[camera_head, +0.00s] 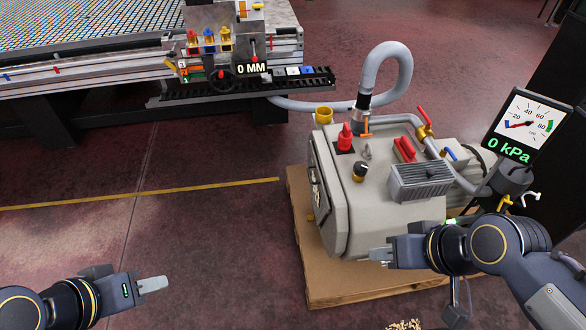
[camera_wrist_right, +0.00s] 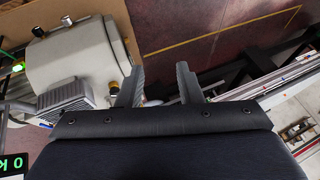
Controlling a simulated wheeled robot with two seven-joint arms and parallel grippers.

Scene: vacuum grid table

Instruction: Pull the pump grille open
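The beige pump (camera_head: 385,195) stands on a brown pallet at the right of the head view. Its left-facing side panel (camera_head: 326,195) is seen at a steep angle, with small dark fittings along it. I cannot make out the grille's slats or how far it stands open. The pump also shows at the upper left of the right wrist view (camera_wrist_right: 75,50). My right gripper (camera_head: 379,255) is in front of the pump's near side; its two fingers (camera_wrist_right: 160,82) are apart and empty. My left gripper (camera_head: 153,285) is over bare floor, left of the pump; its finger gap is not clear.
The grid table (camera_head: 80,30) stands at the back left with valves and a "0 MM" display (camera_head: 252,68). A grey hose (camera_head: 392,52) rises behind the pump. A gauge (camera_head: 525,125) reads 0 kPa at the right. The floor left of the pallet (camera_head: 340,290) is clear.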

